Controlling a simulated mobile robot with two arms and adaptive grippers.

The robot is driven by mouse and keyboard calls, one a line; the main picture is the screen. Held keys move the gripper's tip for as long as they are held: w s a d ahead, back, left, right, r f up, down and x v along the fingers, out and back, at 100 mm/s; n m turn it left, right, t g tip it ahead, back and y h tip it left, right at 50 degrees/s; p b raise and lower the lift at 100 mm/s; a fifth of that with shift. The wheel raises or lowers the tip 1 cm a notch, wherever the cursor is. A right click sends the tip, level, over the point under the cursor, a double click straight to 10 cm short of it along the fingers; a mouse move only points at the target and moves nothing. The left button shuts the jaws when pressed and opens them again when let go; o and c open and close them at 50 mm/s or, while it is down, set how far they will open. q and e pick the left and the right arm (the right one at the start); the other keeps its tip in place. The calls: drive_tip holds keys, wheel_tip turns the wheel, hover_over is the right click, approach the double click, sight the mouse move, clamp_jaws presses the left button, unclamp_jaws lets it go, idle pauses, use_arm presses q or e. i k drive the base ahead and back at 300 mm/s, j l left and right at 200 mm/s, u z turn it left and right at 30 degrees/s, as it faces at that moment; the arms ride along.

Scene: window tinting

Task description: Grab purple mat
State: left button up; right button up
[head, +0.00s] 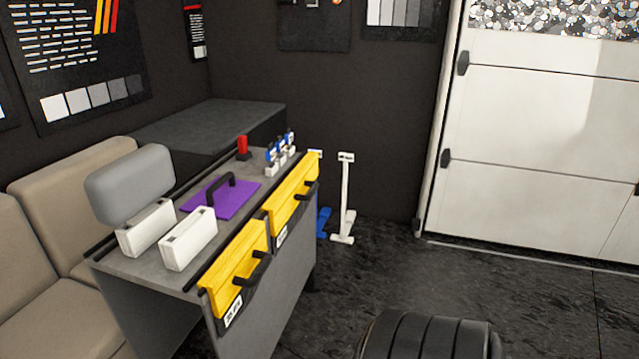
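The purple mat (236,203) lies flat on the grey top of a workbench (178,270). A black arched handle (222,187) stands up over the mat; I cannot tell whether it is fixed to the mat or rests on it. White boxes (188,240) stand close to the mat's near left side and hide part of that edge. Neither of my grippers is in view.
A red-topped item (243,146) and several small blue-and-white bottles (280,152) stand at the bench's far end. Yellow drawers (240,268) with black handles face right. A beige sofa (60,220) stands left. Dark floor (540,300) is open at right, with a tire-like object (430,338) in front.

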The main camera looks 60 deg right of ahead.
sight(226, 194)
drive_tip(key=k+l+z, duration=0.25)
drive_tip(key=l, duration=0.35)
drive_tip(key=l+z, duration=0.2)
drive_tip(key=l, duration=0.45)
drive_tip(key=l+z, duration=0.25)
drive_tip(key=l, duration=0.4)
drive_tip(key=k, duration=0.05)
